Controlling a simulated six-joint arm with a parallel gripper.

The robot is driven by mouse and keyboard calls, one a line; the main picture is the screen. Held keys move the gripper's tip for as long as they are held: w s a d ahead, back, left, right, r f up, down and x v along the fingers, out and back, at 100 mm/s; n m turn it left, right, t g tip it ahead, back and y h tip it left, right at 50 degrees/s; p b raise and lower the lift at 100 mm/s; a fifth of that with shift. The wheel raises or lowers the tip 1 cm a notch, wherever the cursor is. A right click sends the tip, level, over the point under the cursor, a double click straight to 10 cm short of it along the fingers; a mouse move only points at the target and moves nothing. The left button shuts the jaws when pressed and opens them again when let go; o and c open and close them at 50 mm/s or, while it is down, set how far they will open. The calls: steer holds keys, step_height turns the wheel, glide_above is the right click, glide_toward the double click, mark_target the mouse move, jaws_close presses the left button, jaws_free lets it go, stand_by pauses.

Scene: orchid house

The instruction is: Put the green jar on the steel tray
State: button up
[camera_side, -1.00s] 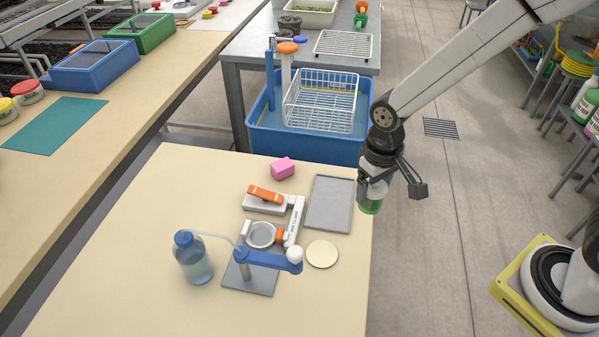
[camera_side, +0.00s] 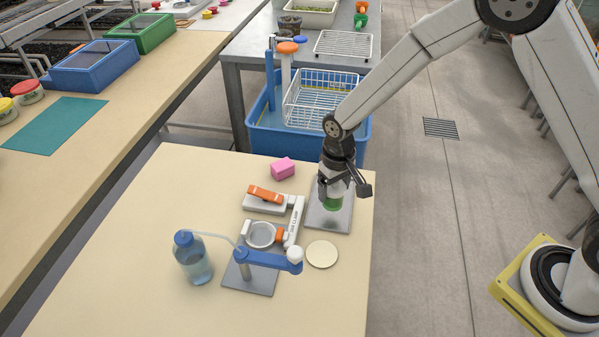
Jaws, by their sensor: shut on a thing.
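The green jar (camera_side: 333,203) is held upright in my gripper (camera_side: 335,190), with its green lower part showing below the fingers. My gripper is shut on it and points down. The steel tray (camera_side: 318,218) is a flat grey rectangle near the right edge of the cream table. The jar is over the tray in the picture. I cannot tell whether its base touches the tray. The jar's upper part and part of the tray are hidden by my gripper and the jar.
A white and orange clamp device (camera_side: 293,220) stands just left of the tray. A pale round disc (camera_side: 322,254) lies in front of it. A pink block (camera_side: 283,168), a blue-capped bottle (camera_side: 192,258) and a blue-armed stand (camera_side: 262,259) are also on the table. A blue tub (camera_side: 262,140) stands behind.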

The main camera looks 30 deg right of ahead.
mark_target(331, 197)
steer(key=shift+w+f, duration=0.2)
steer(key=shift+w+f, duration=0.1)
steer(key=shift+f, duration=0.1)
steer(key=shift+w+a+f, duration=0.1)
steer(key=shift+f, duration=1.5)
steer(key=o, duration=1.2)
steer(key=shift+f, duration=0.15)
steer(key=shift+r, duration=6.2)
